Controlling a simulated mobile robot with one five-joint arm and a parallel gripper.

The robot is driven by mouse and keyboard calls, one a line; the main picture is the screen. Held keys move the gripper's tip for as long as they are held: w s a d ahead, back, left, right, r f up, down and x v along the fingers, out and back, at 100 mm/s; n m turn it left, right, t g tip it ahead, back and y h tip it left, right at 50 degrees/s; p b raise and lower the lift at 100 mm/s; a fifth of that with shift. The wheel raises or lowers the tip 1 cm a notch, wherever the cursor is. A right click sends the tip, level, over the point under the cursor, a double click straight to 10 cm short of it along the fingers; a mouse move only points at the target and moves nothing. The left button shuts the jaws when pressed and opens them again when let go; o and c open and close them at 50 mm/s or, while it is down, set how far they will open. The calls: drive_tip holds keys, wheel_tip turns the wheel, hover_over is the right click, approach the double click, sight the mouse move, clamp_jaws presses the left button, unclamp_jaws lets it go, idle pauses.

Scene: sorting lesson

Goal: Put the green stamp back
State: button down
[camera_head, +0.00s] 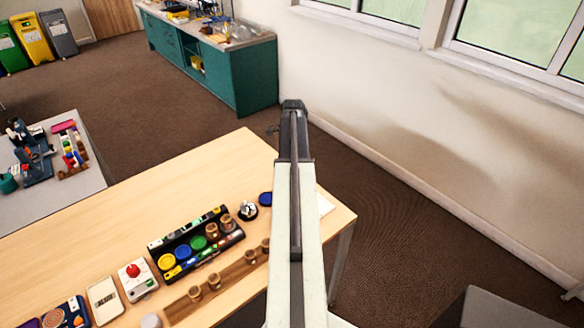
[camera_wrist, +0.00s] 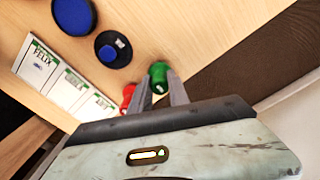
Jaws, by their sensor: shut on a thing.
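In the wrist view my gripper (camera_wrist: 160,84) has its two grey fingers closed around a small green-ended piece, which I take to be the green stamp (camera_wrist: 158,70). Its lower part is hidden between the fingers. A red-ended piece (camera_wrist: 127,93) shows just left of the left finger. In the head view my arm hides the gripper and the held piece. A wooden rack (camera_head: 232,273) there holds several brown upright stamps, with a bare stretch between them. Behind it, a black tray (camera_head: 172,240) holds yellow, blue and green round pads and brown stamps.
The wrist view shows a blue disc (camera_wrist: 73,14), a dark round item with a blue middle (camera_wrist: 113,48) and white name cards (camera_wrist: 50,72). The head view shows a silver bell (camera_head: 247,211) and a white box with a red knob (camera_head: 137,279). The table's back is clear.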

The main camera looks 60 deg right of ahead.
drive_tip(key=c, duration=1.3)
unclamp_jaws()
drive_tip(key=shift+f, duration=0.1)
drive_tip(key=shift+o, duration=0.2)
wheel_tip(320, 180, up, 12)
drive_tip(key=p, duration=1.2)
drive_tip(key=shift+r, duration=0.2)
